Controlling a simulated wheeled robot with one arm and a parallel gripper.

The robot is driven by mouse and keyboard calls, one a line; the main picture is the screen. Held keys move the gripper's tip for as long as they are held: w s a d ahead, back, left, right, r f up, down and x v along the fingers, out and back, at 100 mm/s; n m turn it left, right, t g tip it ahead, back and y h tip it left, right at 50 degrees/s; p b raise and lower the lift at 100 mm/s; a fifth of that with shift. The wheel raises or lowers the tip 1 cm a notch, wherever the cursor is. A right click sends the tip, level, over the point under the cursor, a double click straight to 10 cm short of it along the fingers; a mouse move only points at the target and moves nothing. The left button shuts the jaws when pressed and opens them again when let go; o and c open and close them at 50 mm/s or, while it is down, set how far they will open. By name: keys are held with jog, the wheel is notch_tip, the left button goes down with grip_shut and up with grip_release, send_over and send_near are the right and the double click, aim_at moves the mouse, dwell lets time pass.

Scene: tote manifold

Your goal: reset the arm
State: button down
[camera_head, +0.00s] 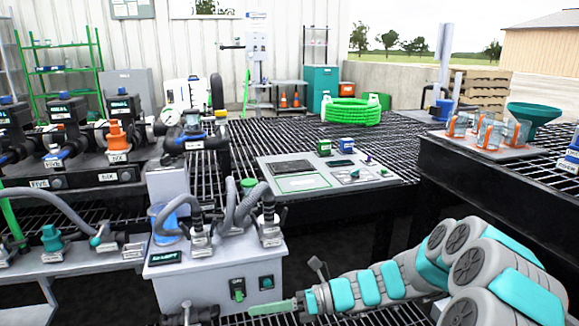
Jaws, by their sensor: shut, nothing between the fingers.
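My arm, grey with teal covers, reaches in from the lower right corner and lies low across the bottom of the picture. At its left end is my gripper (262,308), seen as a slim green tip, shut and empty. It is in front of the lower right part of a grey box (265,288) with hoses on top. I cannot tell whether the tip touches anything.
A row of pumps and valves (117,140) stands at the left. A grey panel (373,180) with small blocks lies on the middle grating. A right-hand bench (440,160) holds a tray (495,148) and a green funnel (535,113). A coiled green hose (350,112) lies behind.

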jog(key=s+d+r+n+g+h+p, duration=0.1)
jog(key=s+r+n+h, duration=0.15)
jog(key=s+n, duration=0.3)
jog(key=s+d+r+n+g+h, duration=0.1)
jog(key=s+n+h, duration=0.25)
jog(key=s, duration=0.35)
jog(key=s+d+r+n+g+h+p, duration=0.1)
jog(key=s+d+n+h, duration=0.1)
jog(key=s+n, duration=0.35)
jog(key=s+d+r+n+t+h, duration=0.1)
jog(key=s+d+n+h, duration=0.3)
jog(key=d, duration=0.4)
jog(key=s+d+r+n+t+h+p, duration=0.1)
jog(key=s+d+n+h, duration=0.3)
jog(key=d, duration=0.5)
jog(key=s+n, duration=0.2)
jog(key=s, duration=0.1)
jog(key=shift+s+t, duration=0.3)
jog(key=shift+s, duration=0.05)
